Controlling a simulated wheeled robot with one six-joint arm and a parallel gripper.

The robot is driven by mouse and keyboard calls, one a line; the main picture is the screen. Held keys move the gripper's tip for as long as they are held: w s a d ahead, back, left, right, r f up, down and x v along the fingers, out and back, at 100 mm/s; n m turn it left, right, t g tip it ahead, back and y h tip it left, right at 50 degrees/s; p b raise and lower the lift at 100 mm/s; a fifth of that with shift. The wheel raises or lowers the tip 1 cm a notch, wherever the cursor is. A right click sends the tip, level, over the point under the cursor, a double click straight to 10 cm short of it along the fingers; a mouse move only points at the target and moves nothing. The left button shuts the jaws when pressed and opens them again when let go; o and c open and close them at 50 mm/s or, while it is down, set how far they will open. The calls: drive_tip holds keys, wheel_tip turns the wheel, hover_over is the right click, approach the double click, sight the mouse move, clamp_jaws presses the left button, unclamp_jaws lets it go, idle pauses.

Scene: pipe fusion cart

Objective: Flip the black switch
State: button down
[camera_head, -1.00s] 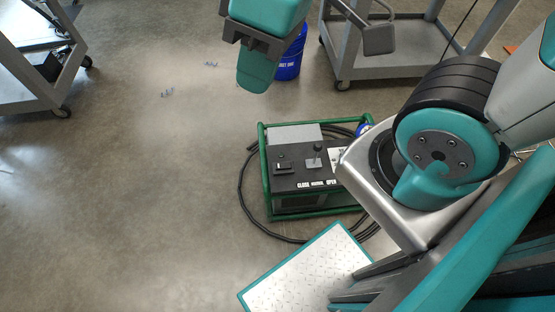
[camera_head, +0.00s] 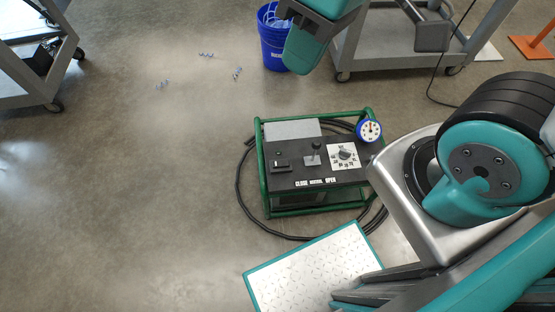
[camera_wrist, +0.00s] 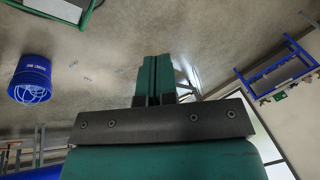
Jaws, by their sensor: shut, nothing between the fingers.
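The black switch (camera_head: 281,166) is a small dark piece on the left of the control unit's black top panel (camera_head: 318,176). A lever and a white-plated dial are to its right. My gripper (camera_head: 299,62) is up and beyond the unit in the head view, well apart from the switch. Its teal fingers are together and empty in the wrist view (camera_wrist: 155,80). In the wrist view only an edge of what looks like the green-framed unit (camera_wrist: 90,12) shows at the top left; the switch is not visible there.
A lever (camera_head: 313,155), dial (camera_head: 343,155) and round gauge (camera_head: 369,130) share the unit. Black hose (camera_head: 240,200) loops around it. A plate-topped step (camera_head: 310,268) stands in front. A blue bucket (camera_head: 272,42) and grey cart (camera_head: 375,50) are behind.

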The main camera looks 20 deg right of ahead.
drive_tip(key=w+d+f+m+h+b, duration=0.1)
drive_tip(key=w+f+m+b, duration=0.3)
drive_tip(key=f+b, duration=0.6)
drive_tip(key=w+d+f+m+h+b, duration=0.1)
drive_tip(key=w+f+b, duration=0.5)
drive_tip(key=f, duration=0.7)
drive_tip(key=m+h+b, duration=0.2)
drive_tip(key=m+b, duration=0.3)
drive_tip(key=b, duration=1.1)
hover_over(276, 163)
wheel_tip(276, 163, down, 24)
drive_tip(key=r, duration=0.1)
drive_tip(key=shift+d+f, duration=0.15)
wheel_tip(276, 163, down, 14)
drive_tip(key=b, duration=0.7)
